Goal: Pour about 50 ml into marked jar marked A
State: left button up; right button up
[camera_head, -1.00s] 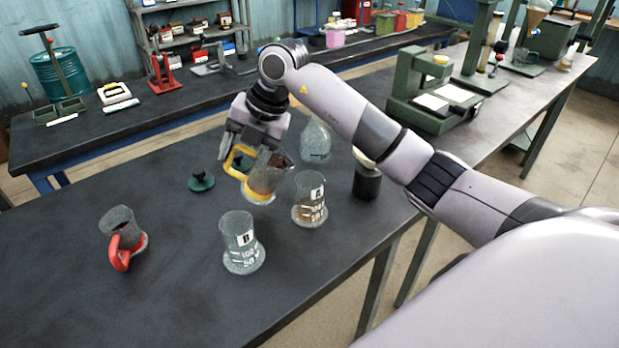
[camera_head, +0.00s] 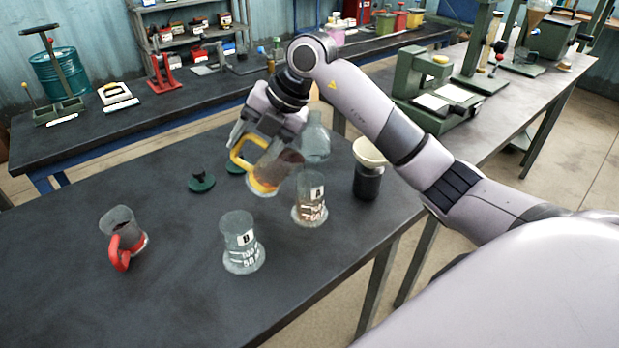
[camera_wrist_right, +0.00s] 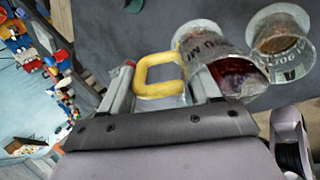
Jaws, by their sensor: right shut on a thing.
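My right gripper (camera_head: 258,138) is shut on the yellow handle of a glass jug (camera_head: 283,166). The jug has a yellow base, holds dark reddish-brown liquid and is tilted to the right, its rim close to jar A. Jar A (camera_head: 309,207) stands upright on the table with brownish content low in it; it also shows in the right wrist view (camera_wrist_right: 282,45), beside the jug (camera_wrist_right: 228,65). I cannot make out a stream between them. Jar B (camera_head: 241,245) stands at the front and looks empty. My left gripper is not in view.
A red-handled jug (camera_head: 122,238) stands at the left of the dark table (camera_head: 170,290). Green lidded pieces (camera_head: 201,182) lie behind. The front left table is clear.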

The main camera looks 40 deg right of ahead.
aim_at(259, 138)
jog(key=shift+s+d+r, duration=0.15)
jog(key=shift+s+d, duration=0.05)
jog(key=shift+s, duration=0.05)
jog(key=shift+s+d+r, duration=0.2)
jog(key=shift+d+r, duration=0.05)
jog(key=shift+r, duration=0.05)
jog(key=shift+s+d+r+t+y, duration=0.15)
jog(key=shift+d+r+t+y, duration=0.05)
jog(key=shift+r+t+y, duration=0.25)
jog(key=shift+f, duration=0.1)
jog(key=shift+t+y, duration=0.25)
jog(key=shift+y, duration=0.1)
dwell(0.4)
jog(key=shift+f+y, duration=0.1)
jog(key=shift+y, duration=0.2)
jog(key=shift+s+d+r+t+y, duration=0.1)
jog(key=shift+r+t+y, duration=0.3)
jog(key=shift+t, duration=0.2)
dwell(0.3)
